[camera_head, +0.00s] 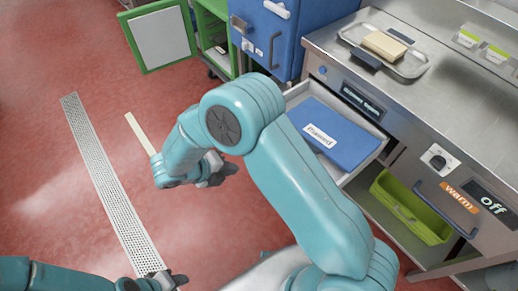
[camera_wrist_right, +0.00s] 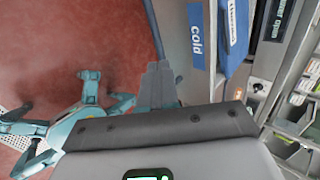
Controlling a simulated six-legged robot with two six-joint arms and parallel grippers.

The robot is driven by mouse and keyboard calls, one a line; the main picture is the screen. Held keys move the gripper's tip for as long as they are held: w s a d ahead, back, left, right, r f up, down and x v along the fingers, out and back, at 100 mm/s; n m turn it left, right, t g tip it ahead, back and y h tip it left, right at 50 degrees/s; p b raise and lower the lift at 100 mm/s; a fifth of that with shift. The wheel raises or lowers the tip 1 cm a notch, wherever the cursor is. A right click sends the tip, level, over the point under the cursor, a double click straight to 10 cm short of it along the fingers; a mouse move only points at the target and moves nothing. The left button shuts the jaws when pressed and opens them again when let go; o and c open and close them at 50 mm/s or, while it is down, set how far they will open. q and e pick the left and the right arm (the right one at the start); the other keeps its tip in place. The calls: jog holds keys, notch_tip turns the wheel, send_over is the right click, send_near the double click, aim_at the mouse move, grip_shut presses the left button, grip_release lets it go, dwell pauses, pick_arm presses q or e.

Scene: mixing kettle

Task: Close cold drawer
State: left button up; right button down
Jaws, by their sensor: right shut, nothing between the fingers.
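The cold drawer (camera_head: 299,92) stands pulled out from the steel counter in the head view, with a blue lidded item (camera_head: 345,132) inside it. My arm hides part of its front. In the right wrist view, the drawer's grey front (camera_wrist_right: 198,82) with a blue "cold" label (camera_wrist_right: 196,38) is just right of my right gripper (camera_wrist_right: 158,72). This gripper is shut and empty, and also shows in the head view (camera_head: 222,174), left of the drawer. I cannot tell whether it touches the front. My left gripper (camera_head: 168,282) is at the bottom edge; its fingers are unclear.
A green bin (camera_head: 410,205) sits below in the counter, beside a "warm" drawer front (camera_head: 450,200) with a handle. A tray (camera_head: 415,65) with a tan block is on top. A blue cabinet (camera_head: 262,45) and an open green door (camera_head: 157,38) are behind.

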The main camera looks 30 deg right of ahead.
jog(key=shift+n+h, duration=0.3)
jog(key=shift+n, duration=0.2)
jog(key=d+f, duration=0.1)
jog(key=d, duration=0.2)
jog(key=w+d+f, duration=0.1)
jog(key=d+f, duration=0.1)
jog(key=d, duration=0.2)
jog(key=d+f, duration=0.2)
jog(key=d, duration=0.1)
jog(key=shift+w+d+f, duration=0.2)
jog(key=shift+f, duration=0.05)
jog(key=shift+d, duration=0.55)
jog(key=shift+d, duration=0.1)
